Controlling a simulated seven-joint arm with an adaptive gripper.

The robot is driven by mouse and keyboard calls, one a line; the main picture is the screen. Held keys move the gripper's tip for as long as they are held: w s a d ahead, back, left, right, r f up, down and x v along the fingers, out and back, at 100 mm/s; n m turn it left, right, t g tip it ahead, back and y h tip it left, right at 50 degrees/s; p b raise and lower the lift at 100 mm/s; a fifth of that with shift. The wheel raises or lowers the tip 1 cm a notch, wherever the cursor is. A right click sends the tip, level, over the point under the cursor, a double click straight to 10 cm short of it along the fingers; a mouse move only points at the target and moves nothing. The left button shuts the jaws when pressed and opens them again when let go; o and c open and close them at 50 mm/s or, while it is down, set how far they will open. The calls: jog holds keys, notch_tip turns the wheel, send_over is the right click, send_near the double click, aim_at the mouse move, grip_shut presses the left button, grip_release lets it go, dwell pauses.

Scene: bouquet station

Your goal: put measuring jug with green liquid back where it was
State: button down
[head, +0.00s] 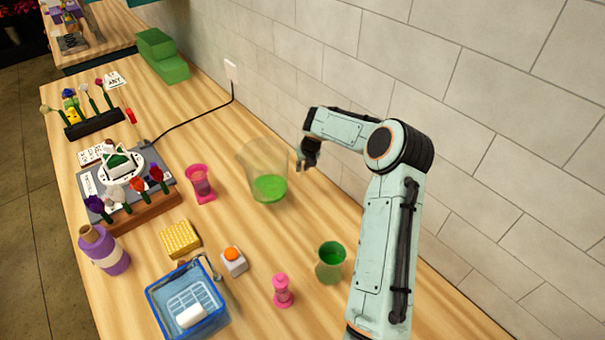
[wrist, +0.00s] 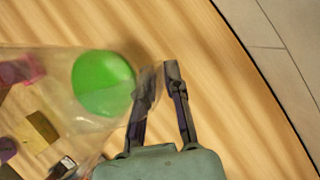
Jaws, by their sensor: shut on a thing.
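The measuring jug (head: 262,158) is clear, with green liquid low inside it, and sits near the wall side of the wooden table. My gripper (head: 301,160) is at the jug's right side in the head view. In the wrist view the jug's clear wall (wrist: 50,62) and round green liquid lie left of my gripper (wrist: 160,82). One finger overlaps the jug's edge and the other is outside it. The gripper is shut on the jug's side; the exact gripped part is unclear. I cannot tell whether the jug's base touches the table.
A smaller green cup (head: 331,262) and a pink bottle (head: 282,291) stand in front. A pink cup (head: 200,184) stands left of the jug, near a flower rack and grey scale-like device. A blue basket (head: 187,300), orange-button box (head: 234,262) and yellow sponge (head: 180,240) are nearer.

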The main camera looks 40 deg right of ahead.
aim_at(303, 175)
jog(key=shift+w+d+f, duration=0.2)
jog(key=shift+w+f, duration=0.15)
jog(key=shift+f, duration=1.6)
jog(key=shift+f, duration=0.2)
jog(key=c, duration=1.2)
grip_release()
jog(key=shift+o, duration=0.2)
jog(key=shift+r, duration=0.1)
